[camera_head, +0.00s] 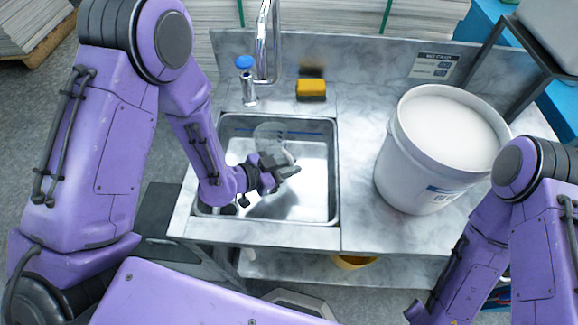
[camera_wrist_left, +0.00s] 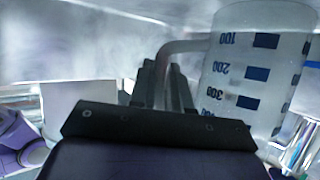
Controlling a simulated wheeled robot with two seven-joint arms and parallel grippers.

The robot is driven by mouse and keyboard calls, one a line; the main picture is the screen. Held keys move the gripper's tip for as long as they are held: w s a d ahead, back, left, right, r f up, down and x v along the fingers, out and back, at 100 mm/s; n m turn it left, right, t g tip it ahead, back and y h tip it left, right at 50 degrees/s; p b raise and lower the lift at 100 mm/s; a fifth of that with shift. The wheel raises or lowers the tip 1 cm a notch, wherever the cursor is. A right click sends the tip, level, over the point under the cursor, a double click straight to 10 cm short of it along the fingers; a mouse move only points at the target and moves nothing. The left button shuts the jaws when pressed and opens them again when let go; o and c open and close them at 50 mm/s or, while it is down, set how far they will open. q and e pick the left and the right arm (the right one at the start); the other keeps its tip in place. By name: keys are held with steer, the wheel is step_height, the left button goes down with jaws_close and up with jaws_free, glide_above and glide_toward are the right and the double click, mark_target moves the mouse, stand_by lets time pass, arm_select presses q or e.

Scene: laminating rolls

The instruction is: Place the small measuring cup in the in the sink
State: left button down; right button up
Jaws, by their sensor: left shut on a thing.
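The measuring cup (camera_head: 271,137) is a clear, translucent vessel above the sink basin. My left gripper (camera_head: 284,170) is over the basin and shut on the cup's handle. In the left wrist view the cup (camera_wrist_left: 250,75) shows dark blue volume marks, and its handle runs between the gripper fingers (camera_wrist_left: 167,85). The steel sink (camera_head: 310,208) is a rectangular basin set into the grey marbled counter. I cannot tell whether the cup touches the basin. Only a dark end of my right gripper (camera_head: 416,313) shows at the bottom edge, low in front of the counter.
A chrome faucet (camera_head: 262,45) and a blue-topped dispenser (camera_head: 246,80) stand behind the basin. A yellow and black sponge (camera_head: 311,89) lies on the back ledge. A big white bucket (camera_head: 410,165) stands right of the sink. Counter between sink and bucket is clear.

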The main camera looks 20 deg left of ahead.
arm_select(q)
steer(key=shift+f, duration=0.3)
steer(key=shift+f, duration=0.1)
steer(key=c, duration=1.1)
jaws_free()
steer(key=shift+s+a+r, duration=0.1)
steer(key=shift+a+r, duration=0.05)
steer(key=shift+r, duration=0.15)
steer(key=p+v, duration=0.1)
steer(key=v, duration=0.6)
steer(key=shift+s, duration=0.1)
